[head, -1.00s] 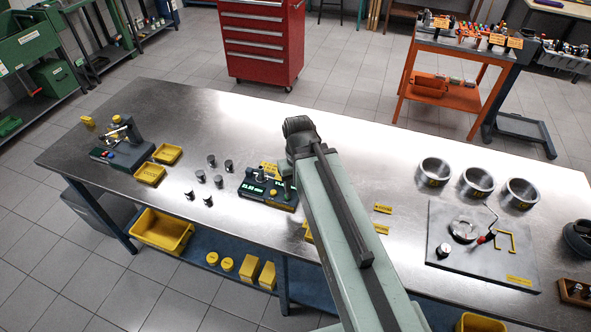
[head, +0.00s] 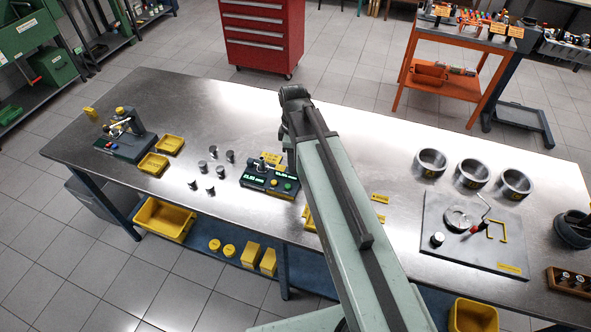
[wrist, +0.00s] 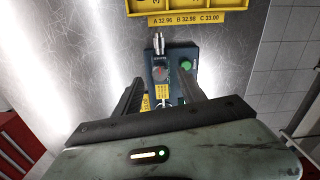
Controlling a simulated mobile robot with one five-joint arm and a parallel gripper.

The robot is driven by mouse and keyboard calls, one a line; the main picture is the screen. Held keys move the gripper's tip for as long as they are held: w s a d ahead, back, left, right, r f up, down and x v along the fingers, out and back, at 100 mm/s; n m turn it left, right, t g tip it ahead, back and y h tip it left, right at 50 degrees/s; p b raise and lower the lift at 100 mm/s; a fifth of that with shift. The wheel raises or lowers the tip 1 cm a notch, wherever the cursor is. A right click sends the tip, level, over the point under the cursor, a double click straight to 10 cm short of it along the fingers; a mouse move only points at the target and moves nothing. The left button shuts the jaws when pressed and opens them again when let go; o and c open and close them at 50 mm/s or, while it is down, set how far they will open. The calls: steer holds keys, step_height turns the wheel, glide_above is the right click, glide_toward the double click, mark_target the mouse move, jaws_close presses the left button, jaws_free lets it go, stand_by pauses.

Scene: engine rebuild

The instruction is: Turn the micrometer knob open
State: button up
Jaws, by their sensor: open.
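A dark bench device (head: 270,182) with green lit displays and coloured buttons stands at mid-table, just left of my arm. I cannot tell for certain which part is the micrometer knob. My gripper (wrist: 161,92) is open, its two dark fingers on either side of the device's lower part in the picture. Nothing is seen held. The head view hides the fingertips behind my arm.
Several metal cylinders (head: 212,152) stand left of the device. Three metal rings (head: 472,174) and a grey plate (head: 460,250) are at right. A stand gauge (head: 126,140) is far left.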

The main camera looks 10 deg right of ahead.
step_height(320, 180, down, 4)
steer(key=shift+r+b, duration=0.15)
steer(key=shift+b, duration=0.95)
steer(key=shift+r, duration=0.1)
